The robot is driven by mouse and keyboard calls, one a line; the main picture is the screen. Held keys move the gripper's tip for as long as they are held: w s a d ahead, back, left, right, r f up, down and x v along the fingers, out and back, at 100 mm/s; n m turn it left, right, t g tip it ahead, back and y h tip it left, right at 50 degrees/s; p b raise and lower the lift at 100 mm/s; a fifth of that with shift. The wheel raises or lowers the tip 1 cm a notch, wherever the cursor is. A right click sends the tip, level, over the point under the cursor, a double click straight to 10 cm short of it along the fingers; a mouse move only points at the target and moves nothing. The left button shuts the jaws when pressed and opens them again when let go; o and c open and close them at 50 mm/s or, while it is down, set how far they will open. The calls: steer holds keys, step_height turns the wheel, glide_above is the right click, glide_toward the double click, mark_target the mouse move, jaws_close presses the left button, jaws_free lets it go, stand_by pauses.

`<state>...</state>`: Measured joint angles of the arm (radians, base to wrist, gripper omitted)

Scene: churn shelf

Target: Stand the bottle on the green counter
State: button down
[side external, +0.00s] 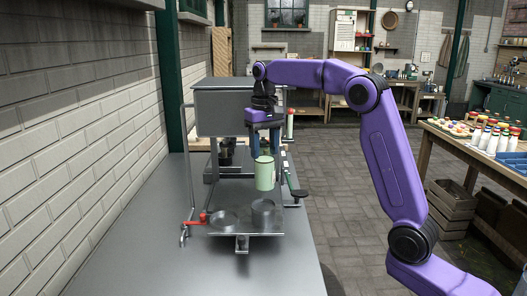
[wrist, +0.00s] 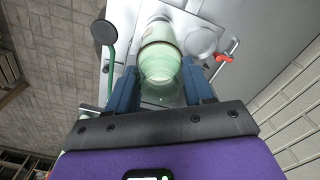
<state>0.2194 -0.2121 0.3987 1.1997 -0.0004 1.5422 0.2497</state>
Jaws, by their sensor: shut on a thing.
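A pale green bottle (side external: 265,174) hangs upright between the blue fingers of my gripper (side external: 264,150). The fingers are shut on its upper part. The bottle also shows in the wrist view (wrist: 160,60), between the two fingers of my gripper (wrist: 161,90). The counter below is plain grey metal (side external: 130,240). A dark green cabinet (side external: 497,99) stands at the far right; whether it is the green counter I cannot tell.
The grey machine (side external: 222,110) stands behind the bottle. A brick wall (side external: 60,130) borders the left. A wooden table (side external: 465,143) with several small bottles stands at right, above a crate (side external: 452,205).

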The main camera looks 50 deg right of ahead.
steer(key=s+a, duration=0.3)
steer(key=s, duration=0.5)
steer(key=s+a, duration=0.3)
steer(key=s, duration=0.4)
step_height(320, 180, down, 16)
steer(key=shift+a+n, duration=0.2)
steer(key=shift+n, duration=0.1)
steer(key=shift+s+f, duration=0.1)
stand_by(0.4)
steer(key=shift+f, duration=0.65)
